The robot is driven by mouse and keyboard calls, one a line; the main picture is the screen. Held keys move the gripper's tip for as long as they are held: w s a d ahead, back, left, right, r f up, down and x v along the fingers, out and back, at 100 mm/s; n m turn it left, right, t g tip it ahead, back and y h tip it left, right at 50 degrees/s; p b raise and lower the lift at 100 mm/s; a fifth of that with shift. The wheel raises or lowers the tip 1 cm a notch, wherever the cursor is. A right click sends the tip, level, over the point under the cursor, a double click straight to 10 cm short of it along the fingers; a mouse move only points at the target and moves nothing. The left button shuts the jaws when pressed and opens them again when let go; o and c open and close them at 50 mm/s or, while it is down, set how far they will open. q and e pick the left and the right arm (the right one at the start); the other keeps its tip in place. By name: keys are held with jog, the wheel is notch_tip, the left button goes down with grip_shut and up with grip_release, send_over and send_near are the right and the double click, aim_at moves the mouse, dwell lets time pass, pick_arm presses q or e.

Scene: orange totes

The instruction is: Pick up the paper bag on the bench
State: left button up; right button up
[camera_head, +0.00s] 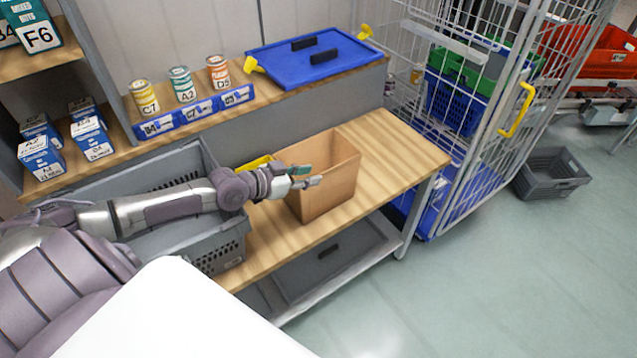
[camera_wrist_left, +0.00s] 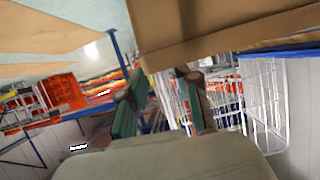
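The paper bag (camera_head: 335,186) is brown, open-topped and upright on the wooden bench (camera_head: 400,150). My left gripper (camera_head: 310,176) is at the bag's left side near its rim, overlapping the bag in the head view. In the left wrist view, the bag (camera_wrist_left: 220,25) fills the upper part, just beyond the fingertips. The left gripper (camera_wrist_left: 165,78) shows two green-padded fingers spread apart with a gap between them. I cannot tell whether a finger touches the bag. My right gripper is not in view.
A grey tote (camera_head: 225,246) stands left of the bag, under my left arm. A wire cage trolley (camera_head: 480,130) stands right of the bench. The bench right of the bag is clear.

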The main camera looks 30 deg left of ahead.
aim_at(324, 173)
pick_arm(q)
jog(key=shift+w+d, duration=0.3)
jog(key=shift+w, duration=0.25)
jog(key=x, duration=0.4)
jog(key=shift+d+p, duration=0.15)
jog(key=shift+p, duration=0.25)
grip_shut()
